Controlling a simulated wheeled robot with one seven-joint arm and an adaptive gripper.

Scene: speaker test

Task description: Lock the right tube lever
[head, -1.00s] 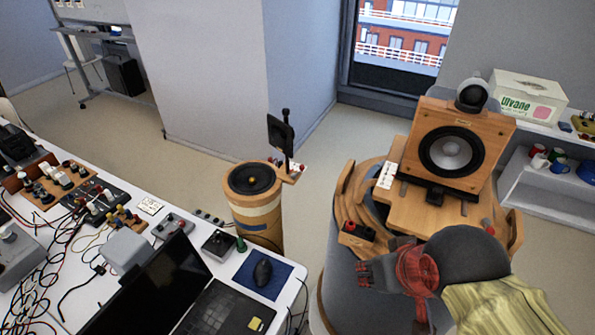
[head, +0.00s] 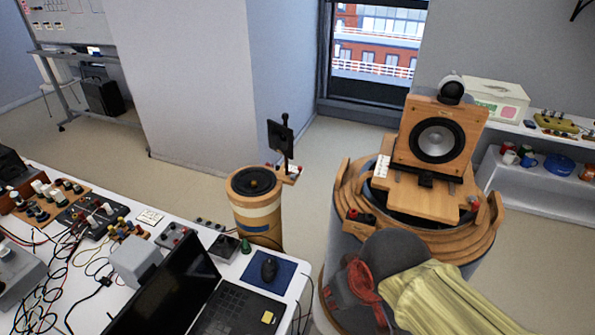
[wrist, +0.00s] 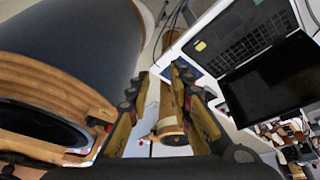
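A large grey-sided tube (head: 462,250) with a stepped wooden top stands at the right in the head view and carries a speaker box (head: 440,138). A small lever-like part with a reddish tip (head: 473,203) is at the right of the wooden top. A black block with red parts (head: 360,217) is at its front left. I cannot tell the lever's position. In the wrist view the tube's grey side (wrist: 75,45) and wooden rim (wrist: 45,85) fill the left. My gripper (wrist: 163,76) is open and empty beside the rim.
A smaller wooden cylinder with a speaker (head: 254,185) stands left of the large tube. A white table (head: 295,270) holds a laptop (head: 235,305), a mouse and electronics with cables. A white shelf (head: 535,190) stands at the right. Floor is clear behind the cylinders.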

